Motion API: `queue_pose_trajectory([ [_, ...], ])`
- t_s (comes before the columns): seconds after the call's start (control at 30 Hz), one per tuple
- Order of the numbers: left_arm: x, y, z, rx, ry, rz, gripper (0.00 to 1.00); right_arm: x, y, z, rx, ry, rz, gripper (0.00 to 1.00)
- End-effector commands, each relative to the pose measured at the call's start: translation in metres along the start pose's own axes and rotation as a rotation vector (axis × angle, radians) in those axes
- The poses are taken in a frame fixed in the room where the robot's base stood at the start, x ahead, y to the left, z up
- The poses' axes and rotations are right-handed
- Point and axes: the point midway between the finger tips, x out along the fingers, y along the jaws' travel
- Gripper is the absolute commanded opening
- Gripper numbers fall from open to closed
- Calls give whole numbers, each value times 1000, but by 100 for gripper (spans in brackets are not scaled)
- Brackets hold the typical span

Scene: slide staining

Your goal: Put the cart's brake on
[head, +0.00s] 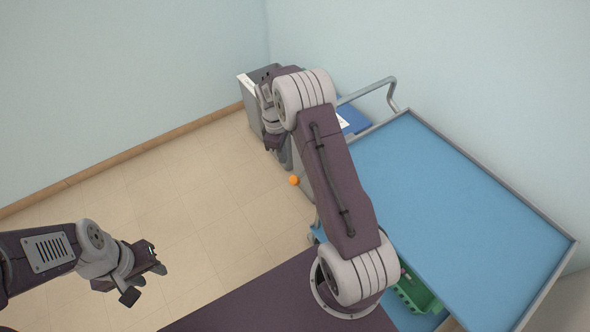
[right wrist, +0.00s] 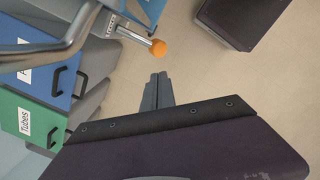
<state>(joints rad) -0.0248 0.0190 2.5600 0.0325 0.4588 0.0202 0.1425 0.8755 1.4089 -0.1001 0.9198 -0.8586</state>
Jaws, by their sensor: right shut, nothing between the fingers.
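The cart (head: 450,200) has a blue top with a grey rim and stands on the right in the head view. A lever with an orange knob (head: 294,180) sticks out at its near-left side. The right wrist view shows the orange knob (right wrist: 158,47) on a short metal lever (right wrist: 132,34). My right gripper (right wrist: 157,88) is shut and empty, its fingertips apart from the knob in that view. In the head view my right gripper (head: 278,146) is partly hidden by its own arm. My left gripper (head: 146,280) is open and empty over the floor, far from the cart.
A grey push handle (head: 370,90) rises at the cart's far end. Beyond it stand a grey bin (head: 252,103) and a blue bin (head: 352,114). A green basket (head: 415,292) sits below the top. The left floor is clear.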

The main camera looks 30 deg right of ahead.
Motion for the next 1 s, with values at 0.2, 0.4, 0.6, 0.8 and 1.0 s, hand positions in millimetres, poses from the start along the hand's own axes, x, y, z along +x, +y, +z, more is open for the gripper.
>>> queue_pose_trajectory([
  [0.2,-2,0,0,0,0,0,36,-30,0,0,0,1,1,0],
  [0.4,-2,0,0,0,0,0,36,-35,0,0,1,-1,-2,0],
  [0.6,-2,0,0,0,0,0,36,-35,0,0,1,-1,-2,0],
  [0.8,-2,0,0,0,0,0,36,-35,-1,0,-1,0,-1,0],
  [1.0,-9,0,-1,0,0,0,36,-95,-6,-13,-34,57,73,0],
])
